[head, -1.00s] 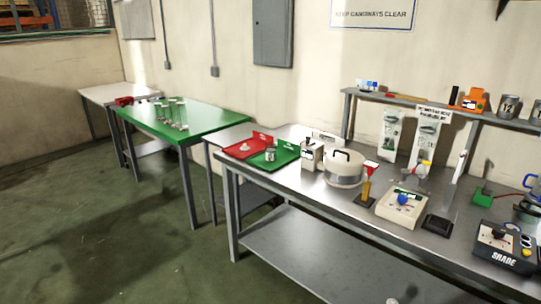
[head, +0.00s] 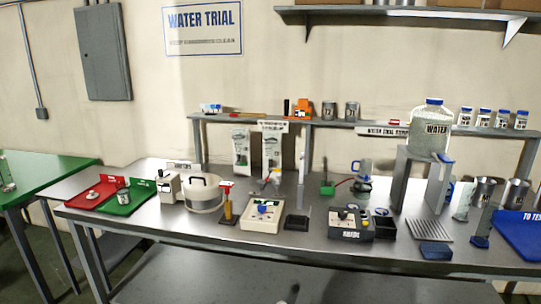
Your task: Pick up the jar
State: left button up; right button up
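Which vessel is the jar is not certain. A large clear container with a blue cap and the label "WATER" (head: 431,130) stands upright on a grey stand (head: 401,180) at the right of the steel bench. Several small white jars with blue lids, one of them here (head: 484,118), stand in a row on the raised shelf at the right. A small metal can (head: 123,196) stands on the green tray (head: 136,207) at the left. Neither of my grippers is in view.
The steel bench (head: 190,228) is crowded. A blue tray (head: 522,236) lies at the right end. A green table (head: 45,171) is at the left.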

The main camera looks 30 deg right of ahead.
aim_at(123, 188)
jog(key=i+j+z, duration=0.15)
jog(key=i+j, duration=1.05)
jog(key=i, duration=0.15)
jog(key=i+j+z, duration=0.2)
jog(key=i+j, duration=1.1)
jog(key=j, duration=0.1)
